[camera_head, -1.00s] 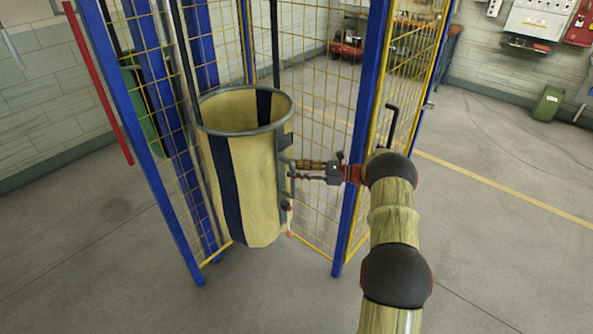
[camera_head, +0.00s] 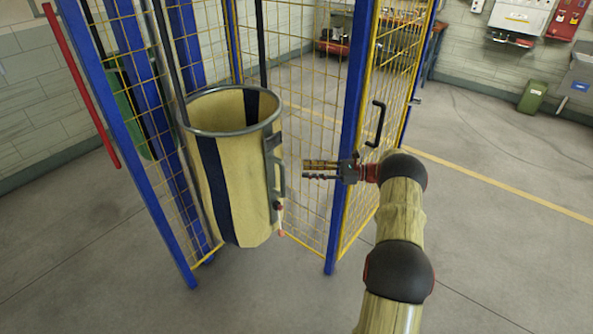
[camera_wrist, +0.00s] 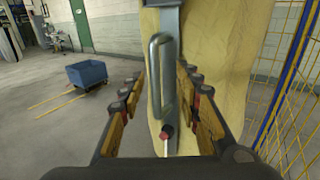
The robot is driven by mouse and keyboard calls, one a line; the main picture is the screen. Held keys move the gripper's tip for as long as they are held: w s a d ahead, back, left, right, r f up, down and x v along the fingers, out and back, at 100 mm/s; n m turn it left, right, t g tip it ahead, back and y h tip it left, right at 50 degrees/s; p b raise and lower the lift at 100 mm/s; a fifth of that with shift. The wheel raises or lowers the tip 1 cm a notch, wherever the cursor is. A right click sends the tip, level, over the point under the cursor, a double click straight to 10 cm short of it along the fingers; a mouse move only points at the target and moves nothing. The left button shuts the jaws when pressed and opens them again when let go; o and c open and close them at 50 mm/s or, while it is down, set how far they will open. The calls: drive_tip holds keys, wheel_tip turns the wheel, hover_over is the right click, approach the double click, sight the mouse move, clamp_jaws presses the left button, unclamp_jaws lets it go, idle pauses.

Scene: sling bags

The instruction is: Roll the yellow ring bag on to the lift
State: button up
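The yellow ring bag (camera_head: 228,190) is upright, tan-yellow with dark blue stripes and a grey ring at its open top. It stands in the opening between the blue posts of the yellow mesh cage (camera_head: 306,130), which appears to be the lift. Its underside and wheels are hard to make out. A grey handle (camera_wrist: 155,75) is on the bag's side; it also shows in the head view (camera_head: 280,172). My gripper (camera_head: 306,170) is right of the handle, apart from it. In the wrist view its fingers (camera_wrist: 163,88) are spread and empty, with the handle beyond them.
A blue post (camera_head: 348,150) and a mesh panel with a black handle (camera_head: 377,122) stand close beside my gripper. A red bar (camera_head: 80,85) is at left. A blue cart (camera_wrist: 87,74) stands farther off. The floor at right is open.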

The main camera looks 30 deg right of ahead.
drive_tip(key=shift+v, duration=1.25)
idle(0.3)
